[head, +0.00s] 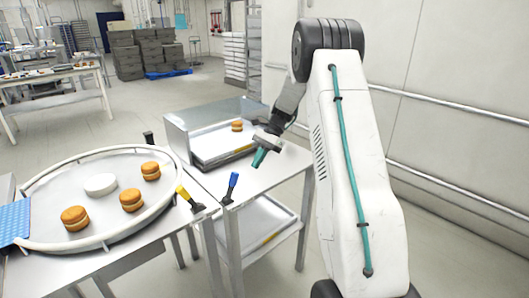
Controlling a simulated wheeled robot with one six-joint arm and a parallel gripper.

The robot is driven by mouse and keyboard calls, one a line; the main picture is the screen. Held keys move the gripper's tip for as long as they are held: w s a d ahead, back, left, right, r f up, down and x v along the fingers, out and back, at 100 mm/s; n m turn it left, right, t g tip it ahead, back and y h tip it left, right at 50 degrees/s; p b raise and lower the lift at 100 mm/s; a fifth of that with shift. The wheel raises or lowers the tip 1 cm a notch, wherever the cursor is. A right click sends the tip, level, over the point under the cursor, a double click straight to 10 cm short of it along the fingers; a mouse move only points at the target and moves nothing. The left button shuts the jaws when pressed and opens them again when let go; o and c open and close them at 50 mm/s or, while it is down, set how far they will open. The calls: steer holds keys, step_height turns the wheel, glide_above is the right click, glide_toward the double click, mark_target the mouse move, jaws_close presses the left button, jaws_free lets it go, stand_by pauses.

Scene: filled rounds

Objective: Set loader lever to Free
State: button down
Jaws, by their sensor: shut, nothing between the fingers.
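A lever with a blue handle (233,181) stands at the front corner of the metal loader table (262,178), tilted slightly right of upright. A lever with a yellow handle (184,194) leans to the left at the edge of the round table beside it. I see no readable labels, so I cannot tell which position is Free. My gripper (260,158) has teal fingertips, points down and is shut and empty. It is above the loader table, right of and beyond the blue handle, apart from both levers.
A steel-covered loader (212,122) holds a tray with a filled round (237,126). The round turntable (50,190) carries several filled rounds and a white disc (100,184). A black handle (149,138) stands behind its rim. A lower shelf (265,220) sits under the loader table.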

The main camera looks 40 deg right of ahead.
mark_target(231, 187)
steer(key=x, duration=0.4)
steer(key=a, duration=0.1)
steer(key=a+r, duration=0.1)
steer(key=a, duration=0.1)
steer(key=shift+a, duration=0.1)
steer(key=shift+a+r, duration=0.15)
steer(key=shift+a, duration=0.25)
